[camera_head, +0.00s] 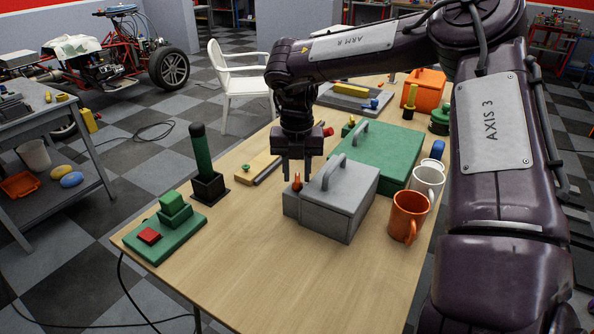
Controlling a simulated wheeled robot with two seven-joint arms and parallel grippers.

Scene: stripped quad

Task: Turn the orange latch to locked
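The small orange latch (297,184) stands on the left part of the lid of a grey box (345,208), which has an arched grey handle (333,172). My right gripper (297,176) points straight down over that end of the box. Its two fingers are apart, with the latch showing between and just below their tips. I cannot tell whether a finger touches the latch, and its turned position is too small to read. My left gripper is out of view.
A green box (378,155) with a handle stands behind the grey box. An orange mug (408,217) and a white mug (427,181) stand close on its right. The front table is clear.

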